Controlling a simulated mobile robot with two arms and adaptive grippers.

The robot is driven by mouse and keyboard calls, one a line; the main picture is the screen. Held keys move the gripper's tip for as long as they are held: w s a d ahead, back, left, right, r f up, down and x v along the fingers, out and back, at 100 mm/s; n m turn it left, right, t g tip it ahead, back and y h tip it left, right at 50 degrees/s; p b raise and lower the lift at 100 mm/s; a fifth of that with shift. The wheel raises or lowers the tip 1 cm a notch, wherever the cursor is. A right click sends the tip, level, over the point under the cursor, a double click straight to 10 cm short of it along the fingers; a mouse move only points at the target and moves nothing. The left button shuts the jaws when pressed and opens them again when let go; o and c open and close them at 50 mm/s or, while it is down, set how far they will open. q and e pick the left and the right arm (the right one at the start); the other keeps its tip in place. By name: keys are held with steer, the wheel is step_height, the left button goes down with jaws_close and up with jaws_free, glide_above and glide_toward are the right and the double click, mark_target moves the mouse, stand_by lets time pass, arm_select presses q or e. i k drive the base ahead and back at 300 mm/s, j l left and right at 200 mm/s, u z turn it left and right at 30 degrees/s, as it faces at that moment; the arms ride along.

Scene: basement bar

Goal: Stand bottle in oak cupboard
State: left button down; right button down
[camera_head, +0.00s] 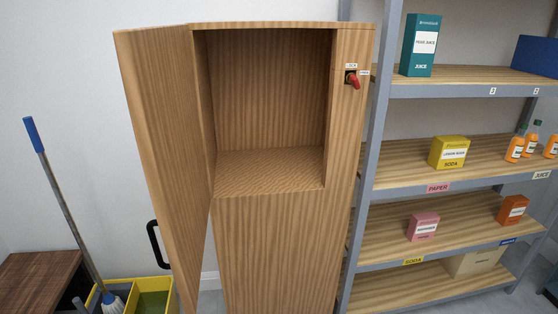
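The oak cupboard (280,245) stands in the middle of the head view. Its door (160,130) is swung open to the left, with a black handle (155,245) on it. The upper compartment is open, and its floor (270,172) is bare and empty. A red latch lever (353,80) sits on the right front panel beside small labels. Several small orange bottles (530,145) stand on a shelf at the far right; I cannot tell whether one is the task's bottle. Neither of my grippers is in view.
A grey metal rack (380,130) with wooden shelves stands right of the cupboard, holding a teal juice box (421,45), a yellow soda box (449,152) and a pink box (424,227). A mop (65,210), a yellow bucket (150,285) and a dark wooden table (38,285) stand left.

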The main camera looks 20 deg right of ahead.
mark_target(265, 171)
steer(key=i+l, duration=0.1)
steer(key=l, duration=0.45)
steer(key=i+l+u, duration=0.15)
steer(key=l, duration=0.35)
steer(key=i+l, duration=0.1)
steer(key=l, duration=0.45)
steer(key=i+l+u, duration=0.1)
steer(key=l, duration=0.45)
